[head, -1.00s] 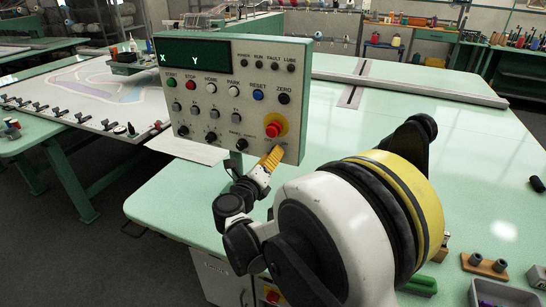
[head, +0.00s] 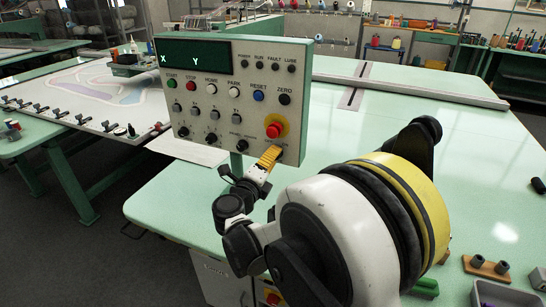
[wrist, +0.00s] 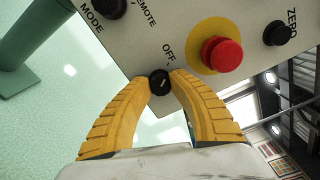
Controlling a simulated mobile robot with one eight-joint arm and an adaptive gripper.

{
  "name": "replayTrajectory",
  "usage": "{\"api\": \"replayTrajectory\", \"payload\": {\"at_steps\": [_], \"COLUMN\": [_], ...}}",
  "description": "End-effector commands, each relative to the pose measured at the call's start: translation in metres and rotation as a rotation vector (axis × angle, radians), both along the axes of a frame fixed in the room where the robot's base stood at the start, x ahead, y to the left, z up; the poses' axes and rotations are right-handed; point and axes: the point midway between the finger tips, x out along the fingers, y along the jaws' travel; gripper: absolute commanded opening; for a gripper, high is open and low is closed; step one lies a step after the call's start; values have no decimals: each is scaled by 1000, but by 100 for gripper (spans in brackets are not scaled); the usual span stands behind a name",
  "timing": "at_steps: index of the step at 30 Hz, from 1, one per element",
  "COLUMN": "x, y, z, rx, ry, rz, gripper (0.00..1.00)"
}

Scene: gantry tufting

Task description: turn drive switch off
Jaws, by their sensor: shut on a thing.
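The control panel (head: 222,142) stands upright on a post, with a dark display reading X and Y. In the wrist view a small black knob (wrist: 159,82), the drive switch, sits at the panel's lower edge, with the word OFF printed beside it. A short light mark shows on its face. My gripper (wrist: 160,84) has its yellow ribbed fingertips closed on either side of this knob, touching it. In the head view my gripper (head: 270,157) is at the panel's lower right corner and its fingers hide the knob.
A red emergency-stop button (head: 274,130) on a yellow disc is close beside my fingers. The black ZERO button (head: 284,99) is above it. Other knobs and buttons are to the left. The pale green table (head: 330,125) spreads behind the panel.

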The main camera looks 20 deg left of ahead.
Motion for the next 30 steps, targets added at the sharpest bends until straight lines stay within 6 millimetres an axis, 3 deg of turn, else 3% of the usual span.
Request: {"api": "replayTrajectory", "payload": {"at_steps": [5,6,8,20,30], "x": [1,1,1,-7,-77], "y": [0,0,0,1,8], "z": [1,1,1,0,0], "rx": [-1,-1,-1,1,0], "ry": [-2,-2,-2,-1,-1], "rz": [0,0,0,2,4], "gripper": [0,30,48,49,49]}}
